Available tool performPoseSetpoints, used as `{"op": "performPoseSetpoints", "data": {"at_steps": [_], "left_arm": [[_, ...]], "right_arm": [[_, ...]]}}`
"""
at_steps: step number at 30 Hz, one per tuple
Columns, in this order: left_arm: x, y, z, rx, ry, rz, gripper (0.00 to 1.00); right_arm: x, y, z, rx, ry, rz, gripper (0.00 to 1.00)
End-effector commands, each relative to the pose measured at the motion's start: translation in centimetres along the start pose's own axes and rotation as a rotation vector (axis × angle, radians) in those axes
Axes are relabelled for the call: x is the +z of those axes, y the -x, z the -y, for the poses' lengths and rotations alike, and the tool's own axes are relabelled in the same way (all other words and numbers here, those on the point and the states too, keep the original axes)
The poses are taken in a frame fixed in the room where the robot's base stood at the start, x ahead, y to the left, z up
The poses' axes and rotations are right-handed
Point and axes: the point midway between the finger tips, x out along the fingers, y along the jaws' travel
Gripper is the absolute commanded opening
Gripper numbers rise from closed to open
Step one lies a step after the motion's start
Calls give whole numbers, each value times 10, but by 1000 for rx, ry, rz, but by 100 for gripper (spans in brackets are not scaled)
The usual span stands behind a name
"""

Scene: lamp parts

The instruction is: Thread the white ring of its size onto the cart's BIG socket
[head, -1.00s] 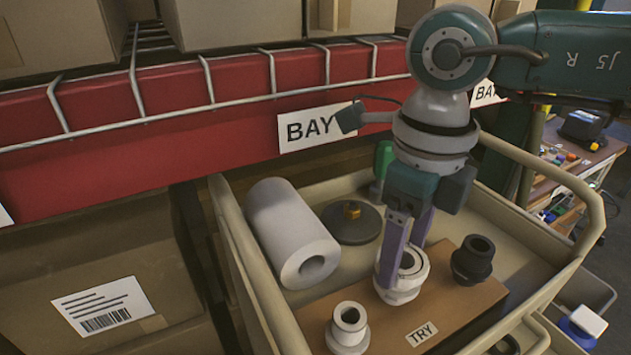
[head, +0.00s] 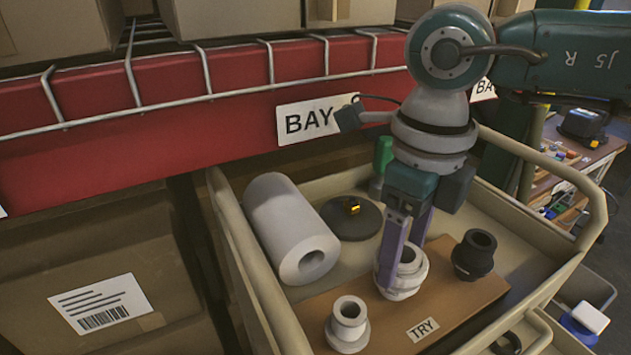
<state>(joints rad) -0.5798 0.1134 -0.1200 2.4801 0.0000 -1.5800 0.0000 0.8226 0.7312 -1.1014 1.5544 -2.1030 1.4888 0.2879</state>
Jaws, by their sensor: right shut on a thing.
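The brown board (head: 455,305) with a TRY label lies in the beige cart and carries three upright sockets. The middle white socket (head: 408,256) is wider than the small white socket (head: 349,312) at left. A black socket (head: 474,255) stands at right. My right gripper (head: 404,257) points down with its two purple fingers at the middle socket, shut on a white ring (head: 401,283). The ring appears to be around the middle socket, low down; the fingers hide part of both, so I cannot tell how far it sits. My left gripper is out of view.
A white roll (head: 291,230) and a dark round base (head: 351,219) with a brass piece lie behind the board. A green object (head: 383,155) stands at the back. The cart's raised rails (head: 255,285) surround these things; a red shelf beam (head: 190,150) runs behind.

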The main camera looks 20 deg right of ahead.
Motion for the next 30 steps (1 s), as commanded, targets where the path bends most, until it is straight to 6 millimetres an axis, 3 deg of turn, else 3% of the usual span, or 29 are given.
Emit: {"op": "performPoseSetpoints", "data": {"at_steps": [26, 27, 30], "left_arm": [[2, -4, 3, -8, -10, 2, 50], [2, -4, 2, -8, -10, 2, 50], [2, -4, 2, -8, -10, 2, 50]], "right_arm": [[0, -4, 0, 0, 0, 0, 19], [0, -4, 0, 0, 0, 0, 67], [0, -4, 0, -1, 0, -1, 56]]}}
